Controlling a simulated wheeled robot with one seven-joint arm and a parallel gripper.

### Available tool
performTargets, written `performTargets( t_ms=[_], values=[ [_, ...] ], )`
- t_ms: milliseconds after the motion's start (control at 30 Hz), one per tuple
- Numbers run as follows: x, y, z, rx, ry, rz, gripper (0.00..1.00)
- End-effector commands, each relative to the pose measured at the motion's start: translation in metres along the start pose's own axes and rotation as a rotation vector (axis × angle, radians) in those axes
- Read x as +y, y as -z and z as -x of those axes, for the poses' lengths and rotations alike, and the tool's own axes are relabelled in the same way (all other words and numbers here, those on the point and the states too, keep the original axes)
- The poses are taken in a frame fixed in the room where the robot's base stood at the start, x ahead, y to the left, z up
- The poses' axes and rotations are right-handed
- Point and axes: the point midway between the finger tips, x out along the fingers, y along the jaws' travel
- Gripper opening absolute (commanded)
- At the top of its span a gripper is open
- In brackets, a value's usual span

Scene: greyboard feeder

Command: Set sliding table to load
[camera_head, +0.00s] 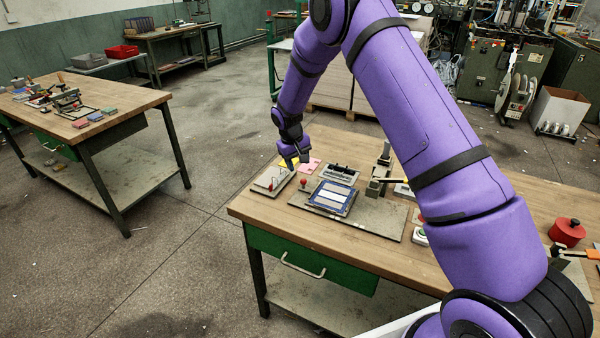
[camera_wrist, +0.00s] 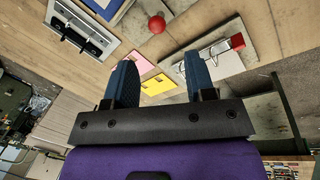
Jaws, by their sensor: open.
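The sliding table (camera_head: 345,211) seems to be the blue-framed tray with pale strips on a grey base plate (camera_head: 392,229) on the workbench. A red ball knob (camera_head: 304,181) stands at its left side; it also shows in the wrist view (camera_wrist: 157,24), beside a blue frame corner (camera_wrist: 108,7). My gripper (camera_head: 297,163) is open and empty above the bench's left end, behind the knob in the head view. In the wrist view its two blue fingers (camera_wrist: 159,75) are apart and the knob lies beyond them, not between them. How the knob joins the table is unclear.
A grey plate with a red-tipped clamp (camera_head: 271,181) lies left of the knob. Pink (camera_head: 310,167) and yellow (camera_wrist: 158,85) cards lie near my fingers. A grey fixture with a black bar (camera_head: 338,172) and a post (camera_head: 384,158) stand behind the tray. A red pot (camera_head: 567,232) is far right.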

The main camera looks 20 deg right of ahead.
Motion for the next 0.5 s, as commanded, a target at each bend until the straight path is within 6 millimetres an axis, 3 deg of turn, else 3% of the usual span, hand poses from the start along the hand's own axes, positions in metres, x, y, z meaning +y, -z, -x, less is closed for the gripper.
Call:
performTargets(
  t_ms=[200, 500],
  values=[
    [0.0, 0.0, 0.025, 0.001, 0.001, 0.0, 0.5],
    [0.0, 0.0, 0.03, -0.001, 0.001, 0.0, 0.5]
  ],
)
